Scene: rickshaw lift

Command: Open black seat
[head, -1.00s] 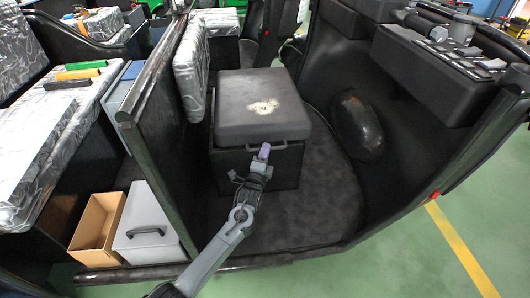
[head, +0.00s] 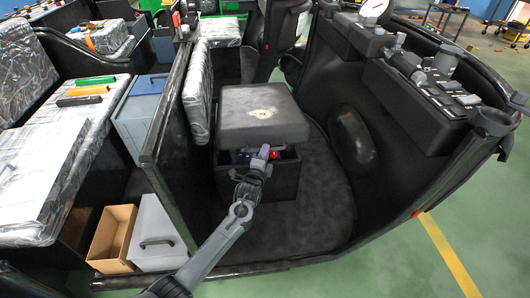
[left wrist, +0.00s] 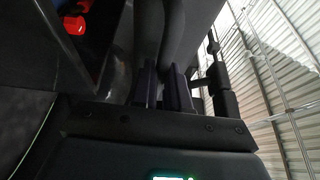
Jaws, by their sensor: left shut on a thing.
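The black seat (head: 262,112) is a box with a worn pale patch on its lid, in the middle of the rickshaw cab in the head view. Its lid is raised a little at the front, with a gap above the box body (head: 270,182). My left gripper (head: 264,152) is at the lid's front edge, shut on the seat's handle. In the left wrist view its fingers (left wrist: 164,88) close around a dark bar. A red item (left wrist: 74,24) shows inside the box there. My right gripper is not in view.
A padded backrest (head: 197,95) and a black partition (head: 172,135) stand left of the seat. A control panel (head: 430,85) is at the right. A cardboard box (head: 112,238) and a grey box (head: 158,236) stand at the lower left. The cab floor (head: 325,190) right of the seat is clear.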

